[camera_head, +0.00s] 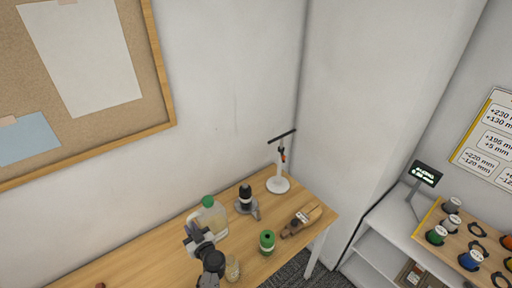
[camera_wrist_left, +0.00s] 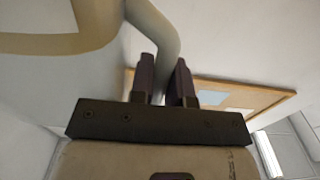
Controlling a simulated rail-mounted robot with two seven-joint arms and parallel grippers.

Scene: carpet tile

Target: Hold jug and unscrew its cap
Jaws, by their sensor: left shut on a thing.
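The jug (camera_head: 214,218) is pale and translucent with a green cap (camera_head: 208,201) on top. It stands upright on the wooden table, partly hidden by my left gripper (camera_head: 199,236) and arm. In the left wrist view, the jug's pale body (camera_wrist_left: 60,85) fills the left side, with a tan band across it. My left gripper's dark fingers (camera_wrist_left: 165,82) are shut on the jug's curved handle (camera_wrist_left: 158,35), one on each side. My right gripper is not in view.
Close to the jug on the table (camera_head: 150,255) are a black-topped object (camera_head: 245,196), a green can (camera_head: 267,241) and a jar (camera_head: 232,268). A white stand (camera_head: 278,184) and a brown wooden tool (camera_head: 296,224) are farther right. The table's left part is mostly clear.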

